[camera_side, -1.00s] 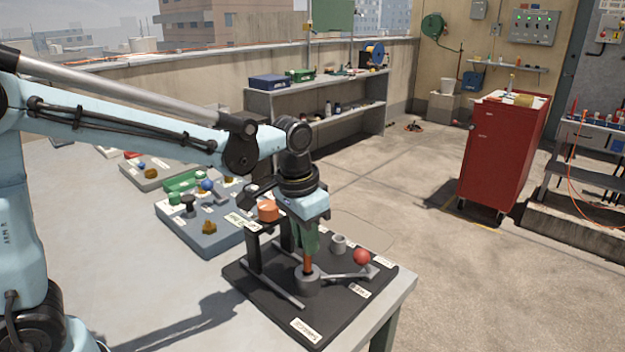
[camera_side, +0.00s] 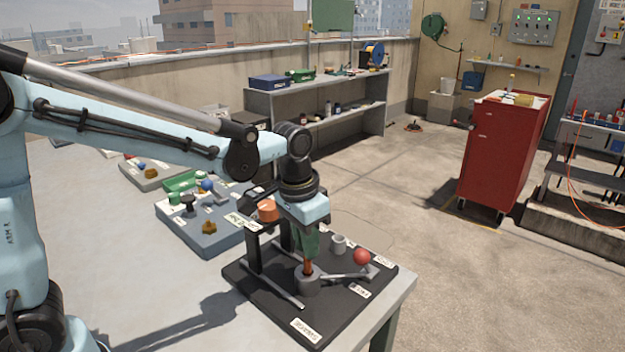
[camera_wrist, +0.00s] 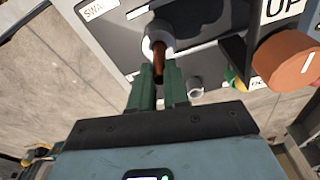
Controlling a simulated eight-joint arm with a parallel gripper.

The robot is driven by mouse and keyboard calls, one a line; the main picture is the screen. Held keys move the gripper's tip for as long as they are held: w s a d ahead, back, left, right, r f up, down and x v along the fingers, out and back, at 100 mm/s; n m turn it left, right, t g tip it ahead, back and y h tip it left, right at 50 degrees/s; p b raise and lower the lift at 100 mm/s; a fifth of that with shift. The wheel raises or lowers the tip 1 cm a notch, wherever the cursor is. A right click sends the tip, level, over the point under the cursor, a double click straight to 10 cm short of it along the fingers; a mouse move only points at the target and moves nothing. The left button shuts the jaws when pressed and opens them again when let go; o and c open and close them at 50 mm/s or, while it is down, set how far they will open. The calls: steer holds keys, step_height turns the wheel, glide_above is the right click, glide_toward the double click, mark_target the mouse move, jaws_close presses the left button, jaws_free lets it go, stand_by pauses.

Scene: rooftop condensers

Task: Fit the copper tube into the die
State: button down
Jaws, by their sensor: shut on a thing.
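The copper tube (camera_side: 308,267) stands roughly upright between the green fingers of my gripper (camera_side: 307,252). My gripper is shut on it from above. The tube's lower end is at the mouth of the grey round die (camera_side: 307,283) on the black base plate. In the wrist view the tube (camera_wrist: 159,62) runs from between my fingertips (camera_wrist: 160,88) to the white-rimmed die opening (camera_wrist: 158,38). The tube's end appears inside or right over that opening; how deep it sits is hidden.
A lever with a red ball (camera_side: 362,257) lies beside the die. A small grey cup (camera_side: 339,243) stands behind it. A black frame with an orange knob (camera_side: 267,210) stands to the left. A grey-blue tray (camera_side: 200,238) holds small parts further left. The table's right edge is close.

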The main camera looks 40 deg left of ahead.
mark_target(309, 272)
steer(key=shift+f, duration=2.05)
stand_by(0.8)
steer(key=c, duration=1)
jaws_free()
steer(key=shift+c, duration=0.2)
steer(key=shift+r, duration=0.1)
step_height(309, 272, up, 12)
steer(key=s, duration=0.1)
steer(key=shift+s+a, duration=0.15)
steer(key=shift+s, duration=0.1)
steer(key=s+a+f+n+t, duration=0.2)
steer(key=s+a+f+t, duration=0.3)
steer(key=s, duration=0.4)
steer(key=shift+a+t, duration=0.35)
steer(key=shift+t, duration=0.05)
